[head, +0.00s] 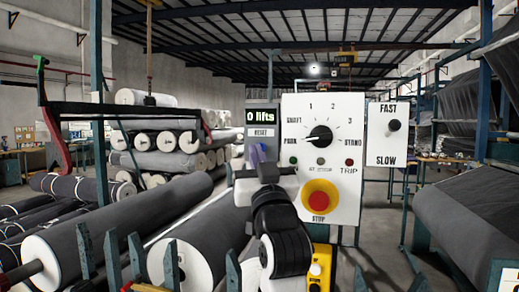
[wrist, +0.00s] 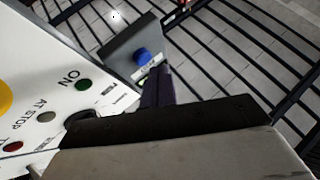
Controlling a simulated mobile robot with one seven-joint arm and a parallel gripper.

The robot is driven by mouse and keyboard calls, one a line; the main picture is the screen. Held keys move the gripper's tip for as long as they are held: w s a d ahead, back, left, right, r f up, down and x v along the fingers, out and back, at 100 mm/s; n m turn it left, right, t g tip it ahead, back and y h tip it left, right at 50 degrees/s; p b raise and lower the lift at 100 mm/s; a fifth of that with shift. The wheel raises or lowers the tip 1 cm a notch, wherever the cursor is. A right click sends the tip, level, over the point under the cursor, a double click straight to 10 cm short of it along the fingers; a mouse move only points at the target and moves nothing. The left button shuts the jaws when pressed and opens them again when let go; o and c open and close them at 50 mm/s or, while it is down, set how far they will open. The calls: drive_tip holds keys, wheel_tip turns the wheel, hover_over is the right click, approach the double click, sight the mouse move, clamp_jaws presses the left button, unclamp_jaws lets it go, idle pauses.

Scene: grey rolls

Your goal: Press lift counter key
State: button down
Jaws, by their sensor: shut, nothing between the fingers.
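The lift counter (head: 262,123) is a grey box at the left edge of the white control panel. Its display reads "0 lifts" above a RESET label in the head view. In the wrist view the counter's grey face (wrist: 122,50) carries a round blue key (wrist: 142,56), with the display mostly hidden behind my fingers. My gripper (wrist: 157,86) is shut and empty, its dark fingertips close to the counter beside the key. I cannot tell whether they touch it. In the head view my gripper (head: 261,154) is just below the RESET label, and the key is not clearly distinguishable there.
The white panel (head: 342,104) holds a dial (head: 320,135), lamps and a red stop button (head: 319,201) right of my gripper. A FAST/SLOW switch (head: 394,125) is further right. Large fabric rolls (head: 110,222) lie at left.

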drive_tip(key=shift+s, duration=0.1)
drive_tip(key=shift+s+a, duration=0.25)
drive_tip(key=shift+s, duration=0.5)
drive_tip(key=shift+s+a, duration=0.3)
drive_tip(key=shift+s, duration=0.5)
drive_tip(key=shift+s+a, duration=0.25)
drive_tip(key=shift+s, duration=0.5)
